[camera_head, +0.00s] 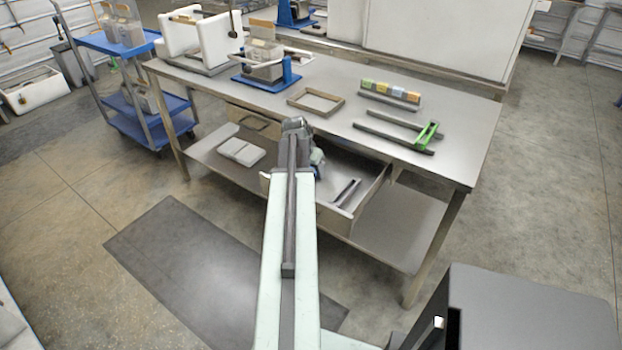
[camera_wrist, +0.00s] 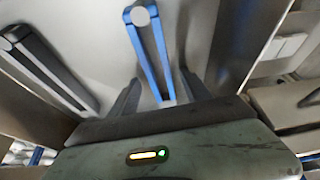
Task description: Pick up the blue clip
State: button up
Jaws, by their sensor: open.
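A long, narrow blue clip (camera_wrist: 138,40) with a round pale end lies in the light-floored drawer in the wrist view. My gripper (camera_wrist: 160,77) is open above it, with one dark finger on each side of the clip's near part. I cannot tell whether the fingers touch it or how high they are. In the head view my arm hides the blue clip and most of my gripper.
The open drawer (camera_head: 362,205) hangs under the workbench (camera_head: 455,125), and its walls stand close around my gripper. On the bench are a green clip (camera_head: 428,133), a row of coloured blocks (camera_head: 390,91), an empty frame (camera_head: 316,102) and a blue-based device (camera_head: 265,72).

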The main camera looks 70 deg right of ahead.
grip_shut()
jog(key=shift+r, duration=0.15)
notch_tip(320, 180, up, 10)
jog(key=p, duration=1)
